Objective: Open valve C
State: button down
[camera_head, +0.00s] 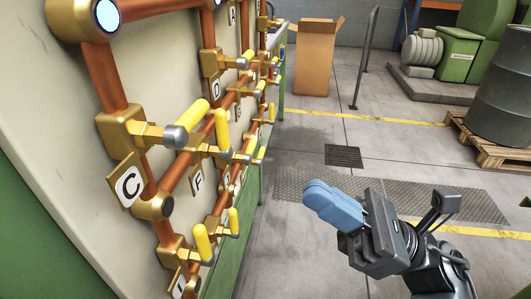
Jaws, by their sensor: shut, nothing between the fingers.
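Valve C (125,129) is a brass valve on a copper pipe at the left of the view.
Other valves with yellow handles, such as the one tagged F (198,181), crowd close to valve C. A cardboard box (314,58), a thin post (365,58) and a dark drum on a pallet (505,85) stand farther back. The floor between panel and gripper is clear.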

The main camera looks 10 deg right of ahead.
aim_at(190, 119)
jog(key=p+x, duration=0.3)
jog(key=x, duration=1)
jog(key=shift+a, duration=0.25)
